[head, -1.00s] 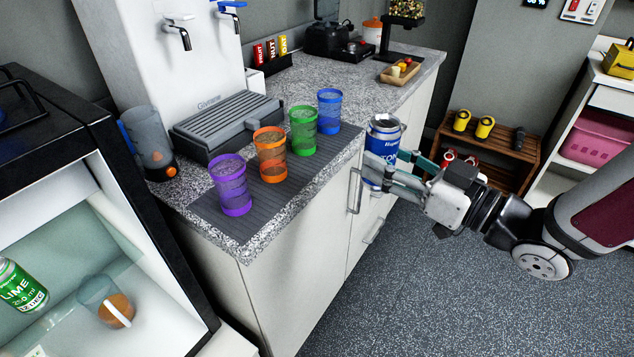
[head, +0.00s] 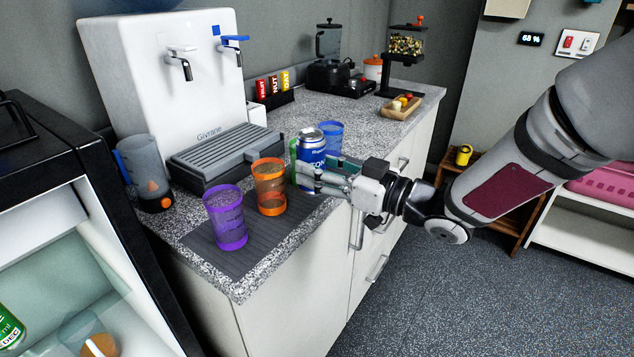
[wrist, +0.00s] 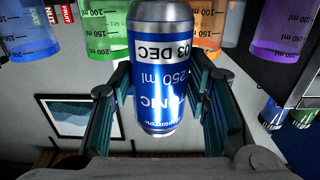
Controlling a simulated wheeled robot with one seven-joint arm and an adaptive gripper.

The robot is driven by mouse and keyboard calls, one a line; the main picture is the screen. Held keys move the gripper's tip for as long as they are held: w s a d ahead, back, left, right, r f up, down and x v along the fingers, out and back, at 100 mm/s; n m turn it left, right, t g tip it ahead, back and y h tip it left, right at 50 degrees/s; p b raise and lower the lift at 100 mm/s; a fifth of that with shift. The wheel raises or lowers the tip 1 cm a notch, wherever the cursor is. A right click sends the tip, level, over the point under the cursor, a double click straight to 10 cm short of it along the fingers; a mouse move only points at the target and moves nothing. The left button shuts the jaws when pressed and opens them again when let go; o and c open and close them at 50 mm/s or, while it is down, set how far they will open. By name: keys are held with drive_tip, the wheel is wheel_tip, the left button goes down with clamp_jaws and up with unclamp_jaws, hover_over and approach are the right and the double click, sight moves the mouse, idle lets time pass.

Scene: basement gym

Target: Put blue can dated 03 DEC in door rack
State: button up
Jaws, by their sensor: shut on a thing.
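My gripper (head: 322,178) is shut on the blue can (head: 311,148), a tonic can with a silver top. In the wrist view the blue can (wrist: 160,75) sits between the two fingers and shows the label 03 DEC, upside down there. In the head view the can is upright, in front of the green and blue cups at the counter's front edge. I cannot tell its exact height over the counter. The open fridge (head: 110,235) stands at the left, with a green can (head: 8,326) and a clear cup inside. The door rack is not clearly seen in the head view.
A purple cup (head: 226,218) and an orange cup (head: 269,186) stand on the dark mat. A green cup is mostly hidden behind the can; a blue cup (head: 331,134) is beside it. The water dispenser (head: 165,80) stands behind. Open floor (head: 430,300) lies in front of the counter.

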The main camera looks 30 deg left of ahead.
drive_tip(key=shift+w+a, duration=0.25)
drive_tip(key=shift+a, duration=0.2)
drive_tip(key=shift+f+b, duration=0.4)
drive_tip(key=shift+f, duration=1.35)
drive_tip(key=shift+f, duration=0.1)
drive_tip(key=shift+w+f, duration=0.1)
drive_tip(key=o, duration=1.4)
drive_tip(key=shift+d+r, duration=0.2)
drive_tip(key=s+d, duration=0.1)
drive_tip(key=d, duration=1)
drive_tip(key=shift+d+p, duration=0.25)
drive_tip(key=shift+p, duration=0.15)
